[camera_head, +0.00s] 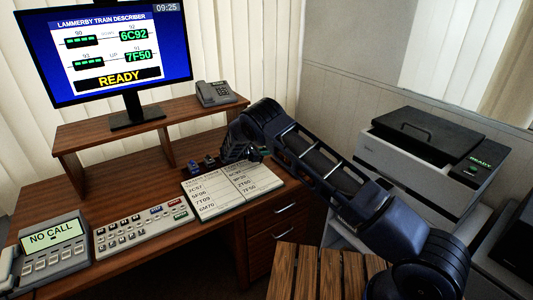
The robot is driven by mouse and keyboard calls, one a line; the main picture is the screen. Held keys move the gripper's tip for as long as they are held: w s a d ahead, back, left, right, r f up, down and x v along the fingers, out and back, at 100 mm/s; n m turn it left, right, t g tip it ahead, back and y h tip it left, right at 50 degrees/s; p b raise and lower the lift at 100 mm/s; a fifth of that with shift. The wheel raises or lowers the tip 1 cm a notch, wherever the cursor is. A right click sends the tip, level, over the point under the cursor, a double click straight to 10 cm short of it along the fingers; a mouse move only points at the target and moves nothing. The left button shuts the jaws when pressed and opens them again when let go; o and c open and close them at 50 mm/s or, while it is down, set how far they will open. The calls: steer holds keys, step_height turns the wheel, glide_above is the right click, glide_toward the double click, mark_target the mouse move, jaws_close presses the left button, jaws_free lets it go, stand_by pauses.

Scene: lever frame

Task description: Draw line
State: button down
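An open register book (215,200) lies on the desk, with printed headings and several train codes such as 2C57 and 5F06 on its pages. My gripper (248,154) is over the far edge of the book, at the end of my dark arm. It is small and dark here, so I cannot tell whether its fingers are open, shut or holding something. Whether it touches the page is also unclear. A small blue object (193,167) and a small dark object (210,161) stand just beyond the book's far edge. No pen or drawn line can be made out.
A monitor (117,45) reading READY stands on a wooden shelf with a grey telephone (215,93). A button panel (143,232) and a NO CALL phone unit (52,248) are at the left. A printer (425,155) stands at the right, a slatted wooden seat (318,272) in front.

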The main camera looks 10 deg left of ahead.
steer(key=shift+r, duration=3.4)
